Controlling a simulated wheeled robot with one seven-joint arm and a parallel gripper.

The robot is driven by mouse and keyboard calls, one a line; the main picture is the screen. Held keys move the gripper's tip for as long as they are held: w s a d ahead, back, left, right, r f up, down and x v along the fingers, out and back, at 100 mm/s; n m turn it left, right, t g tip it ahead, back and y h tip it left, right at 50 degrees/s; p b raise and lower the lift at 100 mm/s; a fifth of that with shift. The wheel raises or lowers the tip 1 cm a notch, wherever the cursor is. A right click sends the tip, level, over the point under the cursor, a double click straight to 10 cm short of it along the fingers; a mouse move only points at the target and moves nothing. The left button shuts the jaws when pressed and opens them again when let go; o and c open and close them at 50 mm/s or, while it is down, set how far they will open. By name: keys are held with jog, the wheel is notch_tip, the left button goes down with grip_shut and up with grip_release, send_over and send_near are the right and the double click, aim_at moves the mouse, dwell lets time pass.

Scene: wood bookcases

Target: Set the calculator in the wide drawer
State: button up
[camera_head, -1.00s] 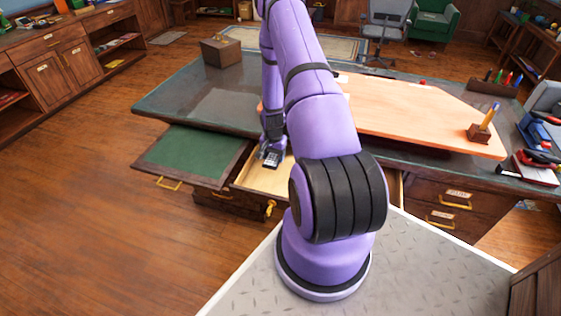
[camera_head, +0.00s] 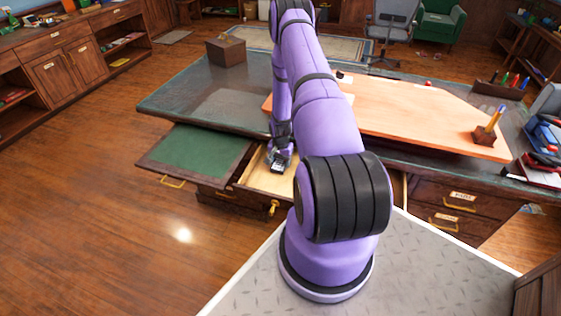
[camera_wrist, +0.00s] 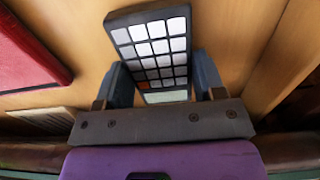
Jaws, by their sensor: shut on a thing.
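The calculator (camera_wrist: 150,42) is dark with pale keys, one orange key and a small screen. My gripper (camera_wrist: 164,84) is shut on it, with a finger on each side of its screen end. In the head view my gripper (camera_head: 280,155) points down with the calculator (camera_head: 277,167) over the open wide drawer (camera_head: 262,182), which has a pale wood inside. The wrist view shows the wooden drawer floor (camera_wrist: 235,40) around the calculator. I cannot tell whether the calculator touches the floor. My arm hides part of the drawer.
A green-topped pull-out board (camera_head: 200,155) sticks out left of the drawer. A red flat thing (camera_wrist: 35,50) lies left of the calculator in the wrist view. An orange wooden board (camera_head: 420,120) and a wooden box (camera_head: 226,51) are on the desk (camera_head: 185,100).

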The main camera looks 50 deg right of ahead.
jog(key=o, duration=1)
jog(key=shift+f, duration=0.15)
jog(key=shift+c, duration=0.2)
